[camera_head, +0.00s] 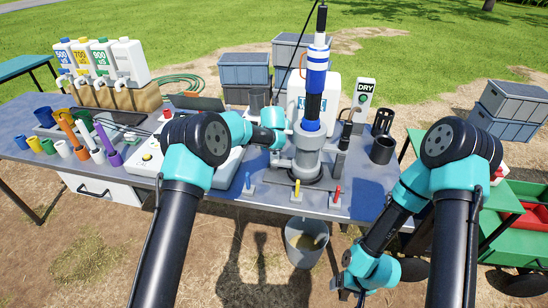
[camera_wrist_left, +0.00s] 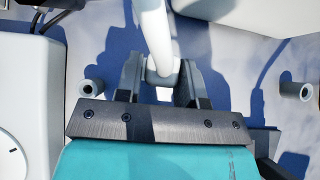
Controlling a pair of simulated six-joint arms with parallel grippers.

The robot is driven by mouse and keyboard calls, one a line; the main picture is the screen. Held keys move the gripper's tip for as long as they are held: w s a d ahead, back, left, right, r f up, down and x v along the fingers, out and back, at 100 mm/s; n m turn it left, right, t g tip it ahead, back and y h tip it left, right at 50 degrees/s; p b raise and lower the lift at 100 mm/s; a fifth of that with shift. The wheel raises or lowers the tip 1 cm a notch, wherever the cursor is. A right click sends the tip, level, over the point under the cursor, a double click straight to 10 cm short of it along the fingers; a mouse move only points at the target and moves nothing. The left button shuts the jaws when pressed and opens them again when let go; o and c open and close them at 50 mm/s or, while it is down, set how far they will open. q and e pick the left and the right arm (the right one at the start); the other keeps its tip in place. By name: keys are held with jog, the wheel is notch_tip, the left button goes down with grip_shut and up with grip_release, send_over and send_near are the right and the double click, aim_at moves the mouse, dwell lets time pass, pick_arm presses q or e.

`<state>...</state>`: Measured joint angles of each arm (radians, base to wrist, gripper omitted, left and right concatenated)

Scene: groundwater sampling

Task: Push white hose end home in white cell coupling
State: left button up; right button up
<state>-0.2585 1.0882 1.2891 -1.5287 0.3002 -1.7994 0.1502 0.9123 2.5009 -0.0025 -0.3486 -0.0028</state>
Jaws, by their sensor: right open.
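In the left wrist view a white hose (camera_wrist_left: 157,28) comes down from the top to a pale collar (camera_wrist_left: 162,72) with a small white tip below it. The fingers of my left gripper (camera_wrist_left: 163,84) stand on both sides of this collar and appear closed on it. Two pale round couplings stick out, one at the left (camera_wrist_left: 92,88) and one at the right (camera_wrist_left: 297,90); I cannot tell which is the white cell coupling. Whether the tip touches a coupling is hidden. In the head view my right gripper (camera_head: 346,290) is open and empty, low in front of the table.
A grey stand (camera_head: 308,160) with a blue-and-white tube rises from the table (camera_head: 225,184). Coloured cups and bottles stand at the left. A bucket (camera_head: 306,242) is on the ground below. Crates and a green cart are at the right.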

pick_arm(q)
jog(key=c, duration=0.4)
jog(key=shift+r, duration=3.55)
jog(key=shift+c, duration=0.2)
